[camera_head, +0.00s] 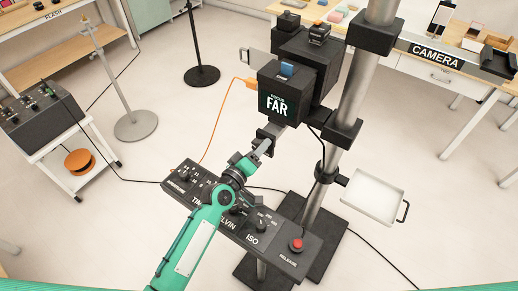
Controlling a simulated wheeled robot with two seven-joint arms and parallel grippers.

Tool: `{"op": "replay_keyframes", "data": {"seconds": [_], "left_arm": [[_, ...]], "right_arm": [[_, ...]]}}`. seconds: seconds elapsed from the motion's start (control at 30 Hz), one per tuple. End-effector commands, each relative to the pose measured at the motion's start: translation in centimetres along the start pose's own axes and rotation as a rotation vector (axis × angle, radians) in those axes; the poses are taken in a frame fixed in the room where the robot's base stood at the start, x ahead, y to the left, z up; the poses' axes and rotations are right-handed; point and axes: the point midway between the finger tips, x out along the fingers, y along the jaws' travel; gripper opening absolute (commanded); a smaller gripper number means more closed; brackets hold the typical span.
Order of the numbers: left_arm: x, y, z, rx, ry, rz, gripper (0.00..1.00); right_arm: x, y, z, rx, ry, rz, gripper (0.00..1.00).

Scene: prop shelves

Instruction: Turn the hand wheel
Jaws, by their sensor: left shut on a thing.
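My left gripper (265,146) is at the end of the green arm reaching up from the bottom of the view. It is shut at the lower front of the black camera body, just below the box reading FAR (279,104). A small dark part at the fingertips appears to be the hand wheel (269,131). The gripper covers much of it, so its shape and turn angle cannot be told. The black camera body (307,62) is mounted on a grey column (350,95). My right gripper is not in view.
Below the gripper is a black control panel (262,222) with knobs and a red release button (297,244). A white tray (373,197) is at the right of the column. An orange cable (214,128) hangs left of the camera. Open floor lies to the left.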

Motion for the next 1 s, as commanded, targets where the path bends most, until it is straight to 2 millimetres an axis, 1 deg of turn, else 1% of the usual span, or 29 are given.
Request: {"op": "replay_keyframes", "data": {"seconds": [0.03,0.1,0.13,0.4,0.53,0.67,1.0], "left_arm": [[0.0,0.1,-0.1,0.001,0.003,0.002,0.52],[0.0,0.1,-0.1,0.001,0.002,0.001,0.65],[0.0,0.1,-0.1,0.001,0.002,0.001,0.67],[-0.1,0.0,0.0,0.001,0.001,0.0,0.67],[-0.9,-0.1,0.1,0.001,0.0,0.0,0.67],[-2.8,-0.3,0.1,0.001,0.001,-0.001,0.67],[-10.1,-0.4,0.2,0.002,0.0,-0.001,0.67]], "right_arm": [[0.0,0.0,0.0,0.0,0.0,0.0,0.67],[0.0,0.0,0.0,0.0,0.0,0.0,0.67],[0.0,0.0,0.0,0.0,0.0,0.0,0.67],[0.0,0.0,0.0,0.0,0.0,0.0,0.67],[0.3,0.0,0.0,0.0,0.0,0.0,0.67],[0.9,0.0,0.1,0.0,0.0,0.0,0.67],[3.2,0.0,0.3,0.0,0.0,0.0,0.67]]}}
